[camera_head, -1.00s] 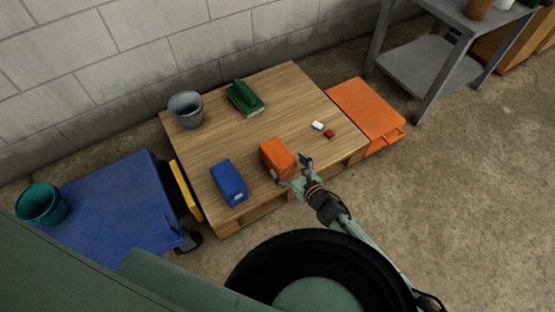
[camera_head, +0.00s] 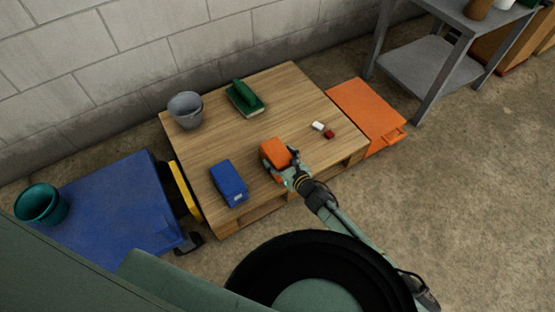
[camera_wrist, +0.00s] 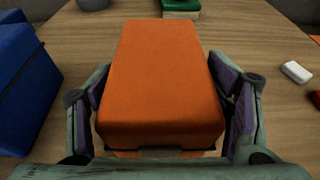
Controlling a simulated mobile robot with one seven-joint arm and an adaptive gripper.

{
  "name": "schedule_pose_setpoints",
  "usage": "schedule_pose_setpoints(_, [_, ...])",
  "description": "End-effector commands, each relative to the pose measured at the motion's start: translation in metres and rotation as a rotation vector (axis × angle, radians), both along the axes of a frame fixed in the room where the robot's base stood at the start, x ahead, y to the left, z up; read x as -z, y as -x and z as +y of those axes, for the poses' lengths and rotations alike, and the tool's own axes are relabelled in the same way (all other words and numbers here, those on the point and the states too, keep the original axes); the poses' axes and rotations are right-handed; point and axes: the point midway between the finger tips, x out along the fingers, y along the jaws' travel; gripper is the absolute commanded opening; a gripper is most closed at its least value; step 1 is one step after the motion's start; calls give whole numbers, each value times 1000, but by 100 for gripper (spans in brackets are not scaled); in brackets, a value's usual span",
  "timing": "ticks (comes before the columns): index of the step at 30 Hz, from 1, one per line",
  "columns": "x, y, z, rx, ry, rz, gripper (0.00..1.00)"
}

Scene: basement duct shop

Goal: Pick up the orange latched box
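The orange latched box (camera_head: 274,152) sits on the front part of the low wooden pallet table (camera_head: 300,90). In the wrist view the orange box (camera_wrist: 160,75) fills the middle, its broad top facing me. My gripper (camera_head: 281,168) is at the near end of the box, and the wrist view shows my gripper (camera_wrist: 160,95) with one finger on each side of it. The fingers are spread wide, with at most a narrow gap to the box sides. I cannot see clear contact. The box's lower part and latch side are mostly hidden.
A blue box (camera_head: 228,182) stands close to the left. A white block (camera_head: 318,126) and a small red block (camera_head: 329,134) lie to the right. A grey bucket (camera_head: 186,110) and green things (camera_head: 245,98) are farther back. An orange case (camera_head: 368,108) lies beyond the right edge.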

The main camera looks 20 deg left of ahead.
Motion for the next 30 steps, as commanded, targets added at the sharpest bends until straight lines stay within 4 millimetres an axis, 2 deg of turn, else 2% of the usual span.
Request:
schedule_pose_setpoints(2, [0, 0, 0, 0, 0, 0, 64])
schedule_pose_setpoints(18, [0, 0, 0, -1, 0, 0, 28])
schedule_pose_setpoints(26, [-3, 0, 1, -1, -1, -2, 27])
schedule_pose_setpoints(30, [-20, 0, 0, -3, -2, -3, 26])
